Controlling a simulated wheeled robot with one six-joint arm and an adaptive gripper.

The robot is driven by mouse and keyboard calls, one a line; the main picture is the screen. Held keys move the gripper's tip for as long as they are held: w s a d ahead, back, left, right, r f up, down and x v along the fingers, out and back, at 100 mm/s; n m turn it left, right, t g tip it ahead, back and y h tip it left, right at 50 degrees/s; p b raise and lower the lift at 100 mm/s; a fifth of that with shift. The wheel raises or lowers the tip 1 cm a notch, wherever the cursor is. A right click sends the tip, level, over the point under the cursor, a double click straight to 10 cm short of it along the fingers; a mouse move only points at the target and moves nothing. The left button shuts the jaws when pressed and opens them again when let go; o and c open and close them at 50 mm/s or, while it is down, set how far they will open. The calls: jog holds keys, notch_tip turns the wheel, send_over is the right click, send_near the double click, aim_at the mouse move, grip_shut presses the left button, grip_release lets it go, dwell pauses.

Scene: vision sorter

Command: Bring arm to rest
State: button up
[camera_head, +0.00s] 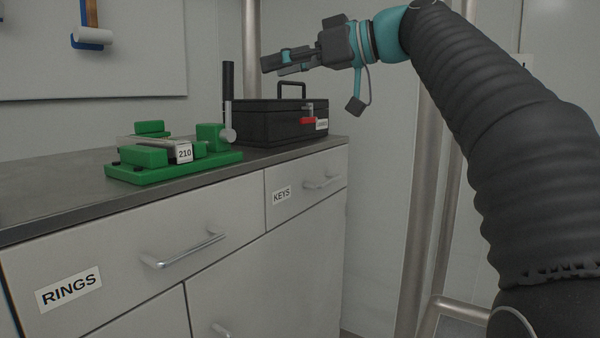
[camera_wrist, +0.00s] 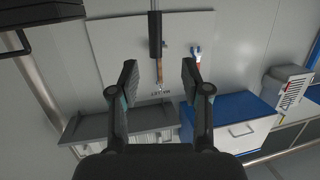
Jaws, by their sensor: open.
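My gripper (camera_head: 286,60) is up in the air above the black toolbox at the end of the counter, pointing left. In the wrist view its two fingers (camera_wrist: 157,82) stand apart with nothing between them. My arm reaches in from the right, wrapped in a dark ribbed sleeve with a teal wrist. Behind the fingers in the wrist view is a grey wall board (camera_wrist: 112,45) with hanging tools.
The counter (camera_head: 50,205) carries a green fixture (camera_head: 175,172) labelled 210 and a black toolbox (camera_head: 262,124) with a red latch. Drawers labelled RINGS (camera_head: 130,265) and KEYS (camera_head: 300,205) are shut. A metal post (camera_head: 425,200) stands right of the counter.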

jog(key=w+d+f+m+t+h, duration=0.25)
jog(key=w+f+m, duration=0.4)
jog(key=f, duration=0.45)
jog(key=s+d+f+m+g+h+p, duration=0.1)
jog(key=d+f+m+h, duration=0.15)
jog(key=f, duration=0.25)
jog(key=s+d+f+m+h, duration=0.2)
jog(key=d+f+h, duration=0.1)
jog(key=f, duration=0.3)
jog(key=s+d+f+m+g+h+p, duration=0.1)
jog(key=s+d+f+m+h+p, duration=0.1)
jog(key=s+d+f, duration=0.35)
jog(key=s+d+f+m+g+h+p, duration=0.1)
jog(key=s+d+f+h+p, duration=0.15)
jog(key=s+f, duration=0.55)
jog(key=s+d+f+h+p, duration=0.1)
jog(key=s+d+f+p, duration=0.1)
jog(key=s, duration=0.5)
jog(key=s+d+f+h+p, duration=0.1)
jog(key=s+f, duration=0.1)
jog(key=s, duration=0.5)
jog(key=shift+s+d+p, duration=0.2)
jog(key=shift+d+p, duration=0.15)
jog(key=shift+p, duration=0.05)
